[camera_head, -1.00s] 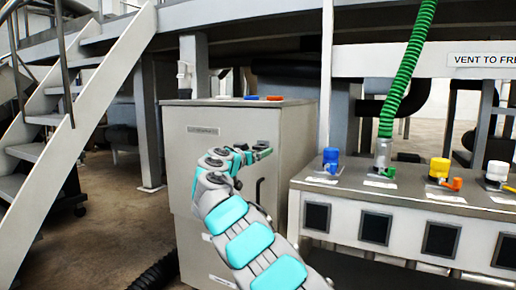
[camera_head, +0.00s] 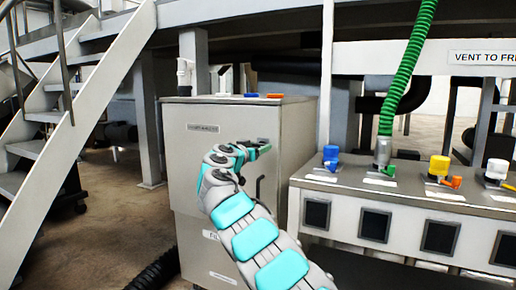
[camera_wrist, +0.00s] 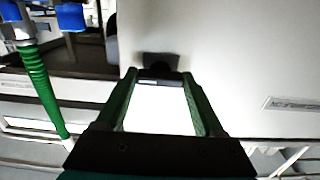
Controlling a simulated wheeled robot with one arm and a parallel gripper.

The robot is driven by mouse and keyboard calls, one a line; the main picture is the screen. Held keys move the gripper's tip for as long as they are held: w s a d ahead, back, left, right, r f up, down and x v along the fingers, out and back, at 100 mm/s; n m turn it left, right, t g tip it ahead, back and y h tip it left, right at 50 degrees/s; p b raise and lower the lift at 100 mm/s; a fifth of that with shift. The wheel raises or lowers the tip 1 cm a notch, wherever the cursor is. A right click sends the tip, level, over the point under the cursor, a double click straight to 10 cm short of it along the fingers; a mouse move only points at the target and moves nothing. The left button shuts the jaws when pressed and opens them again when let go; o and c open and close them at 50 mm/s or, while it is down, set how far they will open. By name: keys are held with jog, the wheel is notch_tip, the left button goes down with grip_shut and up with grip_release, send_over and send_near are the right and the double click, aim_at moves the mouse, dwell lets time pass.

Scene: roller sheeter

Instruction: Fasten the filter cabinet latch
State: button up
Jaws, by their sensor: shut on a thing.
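The filter cabinet (camera_head: 195,150) is a light grey box with a label plate on its front; its pale front also fills much of the wrist view (camera_wrist: 240,60). The latch (camera_wrist: 160,62) is a small dark piece on that front, at the fingertips in the wrist view. My gripper (camera_wrist: 160,80) has its two green fingers reaching to the latch and is shut on it. In the head view my gripper (camera_head: 258,149) is at the upper right of the cabinet front and hides most of the latch. The latch's exact angle is unclear.
A dark vertical handle (camera_head: 259,188) is below my gripper. A valve bench (camera_head: 340,190) with coloured knobs and a green hose (camera_head: 405,75) stands close on the right. Stairs (camera_head: 75,110) rise at the left. A black corrugated hose (camera_head: 155,272) lies on the floor by the cabinet.

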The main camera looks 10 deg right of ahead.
jog(key=c, duration=0.7)
jog(key=shift+f+n, duration=0.1)
jog(key=shift+n, duration=0.3)
jog(key=n, duration=0.8)
jog(key=shift+p, duration=0.35)
jog(key=n+p, duration=0.1)
jog(key=n, duration=0.1)
jog(key=n+p, duration=0.2)
jog(key=n, duration=0.1)
jog(key=shift+r+n, duration=0.3)
jog(key=shift+f+n+p, duration=0.2)
jog(key=shift+n+p, duration=0.8)
jog(key=shift+n, duration=0.8)
